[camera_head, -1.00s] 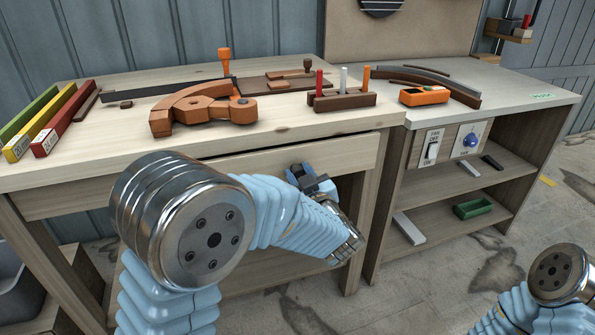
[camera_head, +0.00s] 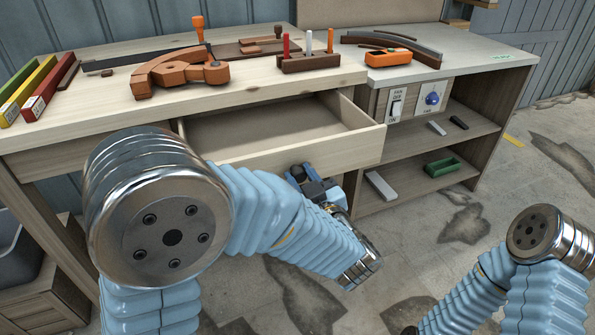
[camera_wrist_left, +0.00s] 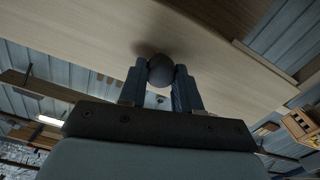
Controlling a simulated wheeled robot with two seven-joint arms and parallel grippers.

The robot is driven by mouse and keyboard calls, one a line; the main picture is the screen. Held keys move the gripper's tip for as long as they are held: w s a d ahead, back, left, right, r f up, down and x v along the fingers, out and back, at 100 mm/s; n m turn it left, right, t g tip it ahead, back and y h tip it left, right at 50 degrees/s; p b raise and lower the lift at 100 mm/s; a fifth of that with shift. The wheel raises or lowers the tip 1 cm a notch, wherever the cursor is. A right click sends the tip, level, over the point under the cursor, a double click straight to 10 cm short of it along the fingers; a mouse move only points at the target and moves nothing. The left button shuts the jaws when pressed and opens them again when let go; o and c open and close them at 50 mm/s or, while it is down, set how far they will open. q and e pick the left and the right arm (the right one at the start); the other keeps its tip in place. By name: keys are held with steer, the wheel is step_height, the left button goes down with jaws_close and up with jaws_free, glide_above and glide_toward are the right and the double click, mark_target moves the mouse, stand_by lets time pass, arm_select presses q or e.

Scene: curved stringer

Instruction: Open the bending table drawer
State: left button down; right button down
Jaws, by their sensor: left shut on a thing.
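The bending table drawer (camera_head: 330,149) is pulled partly out from under the light wooden bending table (camera_head: 110,105), and its inside shows empty where I can see it. In the left wrist view, my left gripper (camera_wrist_left: 161,74) is shut on a dark round knob (camera_wrist_left: 161,70) on the drawer front (camera_wrist_left: 100,40). In the head view, the left gripper (camera_head: 305,175) is at the drawer front, and the knob is hidden behind it. My right arm shows at the lower right, but its gripper is out of view.
On the table top are a brown curved form (camera_head: 175,72), a holder with pegs (camera_head: 308,62) and coloured bars (camera_head: 28,92) at the left. A grey-topped bench (camera_head: 480,58) with a switch panel and a green tray (camera_head: 442,167) stands at the right. The floor ahead is open.

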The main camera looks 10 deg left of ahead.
arm_select(q)
steer(key=c, duration=0.8)
jaws_free()
steer(key=b+v, duration=0.1)
steer(key=v, duration=1.2)
steer(key=shift+s+d, duration=0.25)
steer(key=shift+s, duration=0.05)
